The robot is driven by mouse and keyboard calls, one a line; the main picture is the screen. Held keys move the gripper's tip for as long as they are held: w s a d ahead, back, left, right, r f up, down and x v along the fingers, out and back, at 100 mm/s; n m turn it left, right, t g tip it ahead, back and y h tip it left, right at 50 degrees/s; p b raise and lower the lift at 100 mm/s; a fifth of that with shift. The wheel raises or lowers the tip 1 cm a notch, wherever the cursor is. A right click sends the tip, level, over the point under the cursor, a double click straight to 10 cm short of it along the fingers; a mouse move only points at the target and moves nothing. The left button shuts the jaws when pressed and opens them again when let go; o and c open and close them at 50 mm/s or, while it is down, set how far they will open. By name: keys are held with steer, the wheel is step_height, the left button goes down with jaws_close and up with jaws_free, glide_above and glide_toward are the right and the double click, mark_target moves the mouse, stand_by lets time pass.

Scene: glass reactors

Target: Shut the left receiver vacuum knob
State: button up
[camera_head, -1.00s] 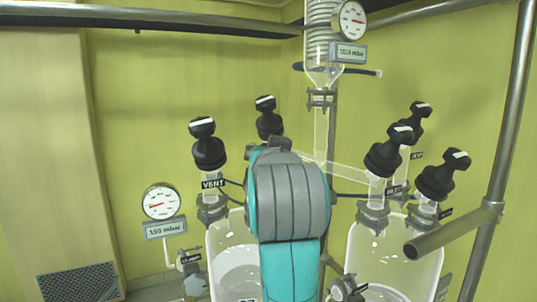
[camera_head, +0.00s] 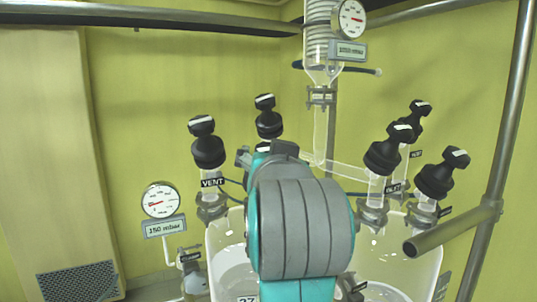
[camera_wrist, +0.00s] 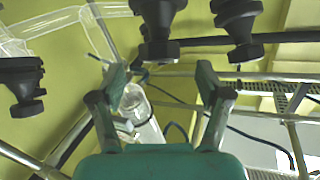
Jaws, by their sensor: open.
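The left receiver (camera_head: 226,235) is a clear glass vessel, partly hidden behind my arm. Two black knobs with white stripes stand above it. The front-left knob (camera_head: 208,143) has a VENT label below it. The rear knob (camera_head: 268,117) stands further back, and my arm hides its lower part and any label. No label reading vacuum can be made out. My gripper (camera_head: 268,152) is just below the rear knob in the picture, mostly hidden by my wrist. In the wrist view my gripper (camera_wrist: 160,78) is open and empty, with black knobs (camera_wrist: 157,22) beyond its fingertips.
Several black knobs (camera_head: 383,150) stand over the right receiver (camera_head: 420,265). A gauge (camera_head: 160,200) reading 150 mbar is at the left. A metal rail (camera_head: 450,232) juts out at the right. The glass column (camera_head: 322,60) rises behind my arm.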

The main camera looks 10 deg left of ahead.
steer(key=v, duration=0.6)
steer(key=shift+s, duration=0.25)
